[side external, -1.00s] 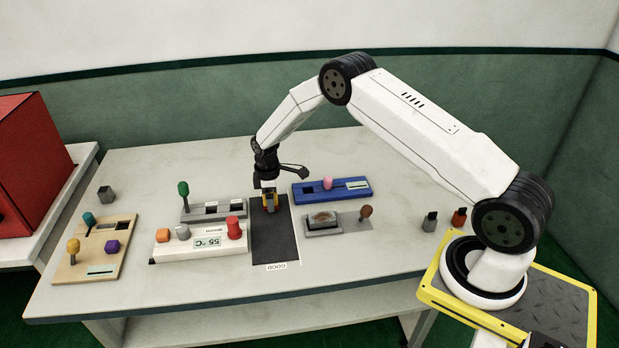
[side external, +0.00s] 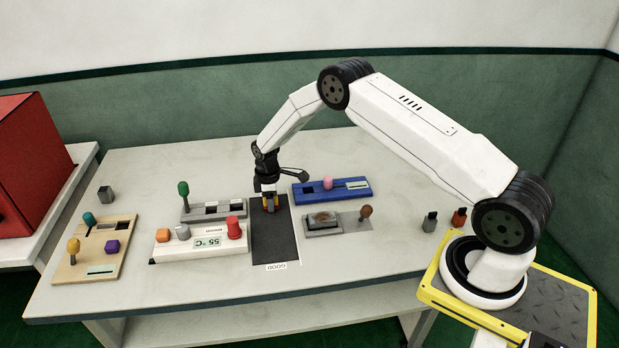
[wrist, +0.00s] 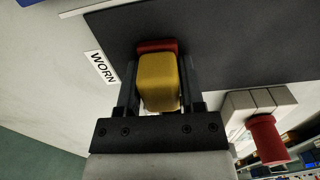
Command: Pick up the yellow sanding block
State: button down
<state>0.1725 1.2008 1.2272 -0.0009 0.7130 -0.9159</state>
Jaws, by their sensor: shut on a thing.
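The yellow sanding block (wrist: 158,82) is between the two dark fingers of my gripper (wrist: 157,92) in the wrist view, with a finger along each side. A red piece (wrist: 158,46) shows just beyond its far end; I cannot tell whether it is part of the block. In the side external view my gripper (side external: 269,207) points down at the far part of the dark mat (side external: 275,245), shut on the block, which is mostly hidden by the fingers. I cannot tell whether the block touches the mat.
A white "55 °C" unit (side external: 205,257) with a red knob (side external: 234,228) and a grey fixture with a green-topped lever (side external: 183,189) stand left of the mat. A blue fixture (side external: 350,197) and a grey fixture (side external: 323,227) stand right. The mat's near part is clear.

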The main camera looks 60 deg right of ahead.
jog(key=shift+r, duration=0.2)
jog(key=shift+r, duration=0.55)
jog(key=s+a+r, duration=0.2)
jog(key=s+r, duration=0.9)
jog(key=s, duration=0.3)
jog(key=shift+r, duration=0.25)
